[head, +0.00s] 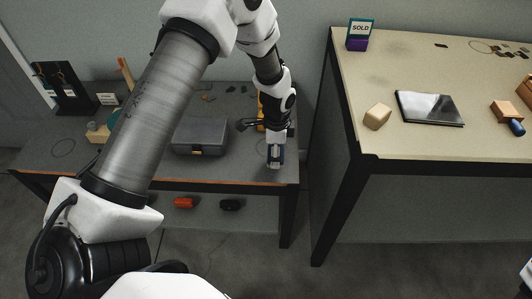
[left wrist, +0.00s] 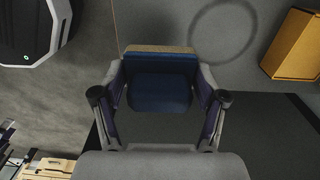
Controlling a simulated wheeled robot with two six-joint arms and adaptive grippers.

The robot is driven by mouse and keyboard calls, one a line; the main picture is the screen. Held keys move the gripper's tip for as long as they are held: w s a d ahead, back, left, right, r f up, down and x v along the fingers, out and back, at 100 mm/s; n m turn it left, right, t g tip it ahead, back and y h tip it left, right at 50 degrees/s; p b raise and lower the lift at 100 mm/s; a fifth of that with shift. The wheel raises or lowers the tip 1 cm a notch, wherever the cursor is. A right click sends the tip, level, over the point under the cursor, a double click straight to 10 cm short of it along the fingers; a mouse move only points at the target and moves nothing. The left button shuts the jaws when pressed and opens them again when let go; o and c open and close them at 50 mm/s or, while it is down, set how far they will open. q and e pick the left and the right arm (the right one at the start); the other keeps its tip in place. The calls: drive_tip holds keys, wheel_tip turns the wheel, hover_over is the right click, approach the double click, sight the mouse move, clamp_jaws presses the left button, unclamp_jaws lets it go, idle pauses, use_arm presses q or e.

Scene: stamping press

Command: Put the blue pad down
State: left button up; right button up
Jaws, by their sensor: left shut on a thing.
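The blue pad (left wrist: 160,92), a block with a tan layer along its far edge, sits between the two fingers of my left gripper (left wrist: 160,100) in the left wrist view. The gripper is shut on it. In the head view my left gripper (head: 276,157) points down at the right end of the dark workbench (head: 240,168), near its front edge. The pad is mostly hidden there, and I cannot tell whether it touches the bench top. My right gripper is not in view.
A grey toolbox (head: 201,136) stands left of the gripper. A yellow object (head: 261,112) is close behind it; a yellow block (left wrist: 295,45) shows in the wrist view beside a dark ring mark (left wrist: 223,30). A taller beige-topped table (head: 400,138) stands at right.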

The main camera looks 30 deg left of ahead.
use_arm(q)
drive_tip(key=a, duration=0.1)
drive_tip(key=w+a, duration=0.1)
drive_tip(key=a, duration=0.1)
drive_tip(key=shift+a+f, duration=0.2)
drive_tip(key=shift+a, duration=0.1)
wheel_tip(320, 180, down, 3)
drive_tip(key=shift+s+a+f+b, duration=0.1)
drive_tip(key=shift+a+f+b, duration=0.05)
drive_tip(key=shift+b, duration=0.25)
drive_tip(key=shift+f, duration=0.2)
drive_tip(key=o, duration=1.2)
wheel_tip(320, 180, up, 12)
drive_tip(key=p, duration=0.2)
